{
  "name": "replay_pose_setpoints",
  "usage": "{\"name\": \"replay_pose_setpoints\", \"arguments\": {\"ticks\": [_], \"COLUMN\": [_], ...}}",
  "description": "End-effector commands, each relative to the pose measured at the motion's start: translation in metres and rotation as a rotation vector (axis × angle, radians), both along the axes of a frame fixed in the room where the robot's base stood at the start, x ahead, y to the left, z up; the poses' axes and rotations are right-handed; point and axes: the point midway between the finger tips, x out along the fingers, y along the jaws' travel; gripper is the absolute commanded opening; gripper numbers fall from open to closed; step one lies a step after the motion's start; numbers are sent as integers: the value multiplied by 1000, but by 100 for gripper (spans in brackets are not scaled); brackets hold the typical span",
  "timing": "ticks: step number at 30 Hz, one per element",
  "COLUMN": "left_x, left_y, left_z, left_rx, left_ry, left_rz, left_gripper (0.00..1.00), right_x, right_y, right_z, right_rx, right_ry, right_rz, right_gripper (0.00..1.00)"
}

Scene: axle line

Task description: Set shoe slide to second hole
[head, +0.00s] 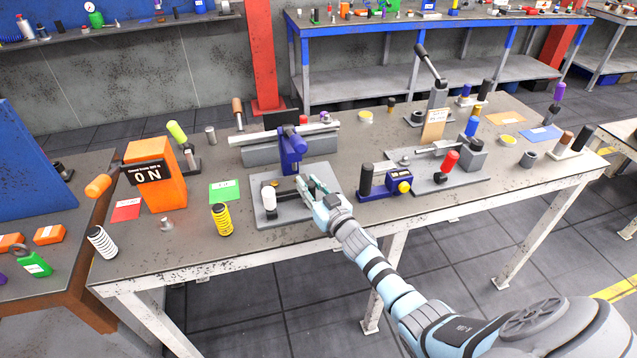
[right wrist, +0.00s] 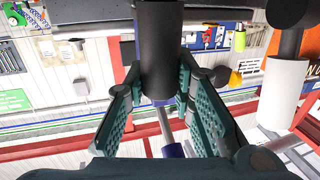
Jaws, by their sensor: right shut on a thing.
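A blue upright fixture (head: 292,150) stands on a grey base plate (head: 268,217) near the front edge of the bench. A white cylindrical knob (head: 268,190) rises from the left of the plate. My right gripper (head: 306,185) is low over the plate's right side, just in front of the blue fixture. In the right wrist view, my right gripper (right wrist: 160,85) is shut on a black cylindrical handle (right wrist: 160,40), with a metal rod below it. In the head view the gripper hides this handle. The slide's holes cannot be made out. My left gripper is not in view.
A blue block with a yellow knob (head: 404,187) and black handle stands close right of my gripper. An orange ON box (head: 160,180) stands further left. A grey rail (head: 290,142) runs behind.

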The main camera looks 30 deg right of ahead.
Motion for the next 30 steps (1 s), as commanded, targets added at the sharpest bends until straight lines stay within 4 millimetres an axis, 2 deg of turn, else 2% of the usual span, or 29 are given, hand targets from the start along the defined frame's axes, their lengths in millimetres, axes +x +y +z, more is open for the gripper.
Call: {"name": "replay_pose_setpoints", "arguments": {"ticks": [1,2,5,6,14,17,20,24,30], "left_x": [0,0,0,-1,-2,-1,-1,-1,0], "left_y": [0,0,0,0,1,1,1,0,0], "left_z": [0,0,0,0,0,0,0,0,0], "left_rx": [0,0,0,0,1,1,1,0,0], "left_ry": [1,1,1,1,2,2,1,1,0], "left_rz": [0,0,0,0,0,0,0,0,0], "left_gripper": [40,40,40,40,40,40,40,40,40], "right_x": [0,0,-1,-1,-3,-9,-28,-69,-104], "right_y": [1,1,0,-1,-4,-4,-3,-2,-1], "right_z": [0,0,0,0,0,-1,-1,-1,-1], "right_rx": [4,4,4,4,2,1,0,2,2], "right_ry": [-2,-2,-1,-1,0,0,1,2,1], "right_rz": [2,2,0,-2,-6,-6,-5,-2,-2], "right_gripper": [0,26,42,44,44,44,44,44,44]}}
